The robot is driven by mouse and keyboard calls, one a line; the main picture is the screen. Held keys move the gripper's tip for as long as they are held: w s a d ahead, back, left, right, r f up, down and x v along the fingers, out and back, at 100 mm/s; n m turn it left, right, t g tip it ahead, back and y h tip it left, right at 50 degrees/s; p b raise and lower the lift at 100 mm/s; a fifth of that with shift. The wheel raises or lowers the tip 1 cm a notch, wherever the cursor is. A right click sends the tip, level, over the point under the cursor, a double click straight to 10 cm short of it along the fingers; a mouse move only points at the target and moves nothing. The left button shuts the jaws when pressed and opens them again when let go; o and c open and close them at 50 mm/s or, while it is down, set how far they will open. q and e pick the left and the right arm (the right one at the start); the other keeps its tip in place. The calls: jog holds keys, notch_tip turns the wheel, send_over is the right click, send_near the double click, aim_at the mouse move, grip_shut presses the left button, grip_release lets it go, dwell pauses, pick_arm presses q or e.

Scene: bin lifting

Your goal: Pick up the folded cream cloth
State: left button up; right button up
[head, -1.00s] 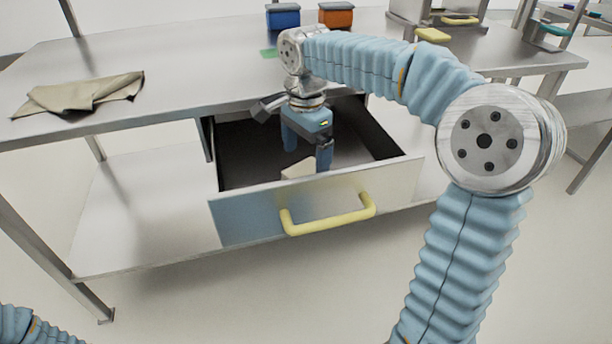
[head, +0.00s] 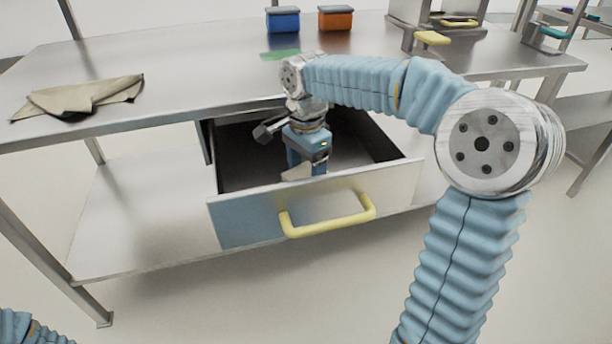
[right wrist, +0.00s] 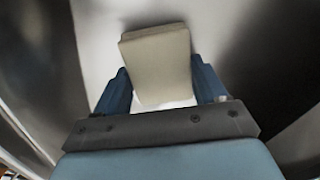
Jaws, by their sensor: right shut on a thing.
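The folded cream cloth (head: 297,172) is in the open drawer, just behind its front panel and partly hidden by my gripper and the panel. In the right wrist view, the cloth (right wrist: 157,62) is a small flat-sided cream block between the two blue fingers. My right gripper (head: 306,168) points down into the drawer and is shut on the cloth; the fingertips are mostly hidden in the head view. My left gripper is out of view; only a piece of my left arm shows at the lower left.
The drawer (head: 240,222) stands open with a yellow handle (head: 328,217). A crumpled tan cloth (head: 80,96) lies on the steel table (head: 190,75) at left. A blue box (head: 283,20), an orange box (head: 334,19) and a green patch (head: 281,55) are farther back.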

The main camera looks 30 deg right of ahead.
notch_tip(320, 180, up, 17)
jog(key=p, duration=0.3)
jog(key=b, duration=0.5)
send_near(305, 173)
notch_tip(305, 173, down, 8)
jog(key=shift+f+b, duration=0.25)
jog(key=shift+b, duration=0.45)
jog(key=shift+f, duration=0.1)
jog(key=o, duration=1)
jog(key=shift+o, duration=0.2)
